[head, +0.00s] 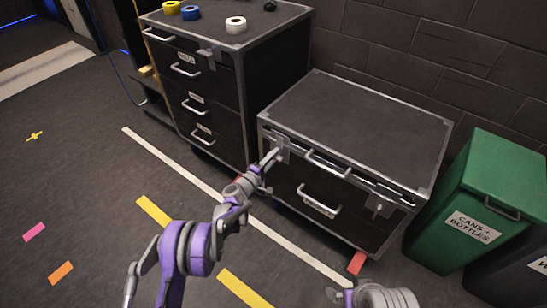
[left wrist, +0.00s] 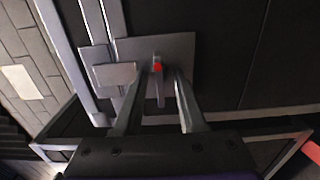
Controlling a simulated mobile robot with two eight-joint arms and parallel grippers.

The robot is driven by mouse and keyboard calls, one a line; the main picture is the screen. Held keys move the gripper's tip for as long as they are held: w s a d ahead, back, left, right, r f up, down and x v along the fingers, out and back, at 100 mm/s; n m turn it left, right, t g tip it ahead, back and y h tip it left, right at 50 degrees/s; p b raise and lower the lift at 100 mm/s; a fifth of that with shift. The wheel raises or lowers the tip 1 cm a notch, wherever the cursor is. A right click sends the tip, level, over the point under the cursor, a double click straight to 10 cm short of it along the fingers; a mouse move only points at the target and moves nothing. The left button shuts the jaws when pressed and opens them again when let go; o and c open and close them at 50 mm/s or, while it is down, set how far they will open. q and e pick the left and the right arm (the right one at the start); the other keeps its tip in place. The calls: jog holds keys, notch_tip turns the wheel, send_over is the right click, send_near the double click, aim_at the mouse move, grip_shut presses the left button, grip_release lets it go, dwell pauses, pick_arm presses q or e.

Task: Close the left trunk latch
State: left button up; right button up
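The black trunk (head: 360,120) with silver edges stands in the right half of the head view. Its left latch (head: 283,147) is on the front face near the left corner, partly covered by my left gripper (head: 271,161). In the left wrist view, the latch plate (left wrist: 180,48) carries a small lever (left wrist: 160,92) with a red spot at its top. My left gripper (left wrist: 158,104) is open, with one finger on each side of the lever; I cannot tell whether they touch it. The right latch (head: 378,206) is uncovered. Part of what may be my right gripper shows at the bottom edge.
A tall black drawer case (head: 215,90) stands left of the trunk, with tape rolls (head: 236,23) on top. A green bin (head: 487,200) stands close to the trunk's right. The floor in front is open, with tape marks.

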pick_arm(q)
jog(key=p+v, duration=0.2)
jog(key=v, duration=0.8)
jog(key=shift+s+a, duration=0.25)
jog(key=shift+s, duration=0.05)
jog(key=shift+r, duration=0.1)
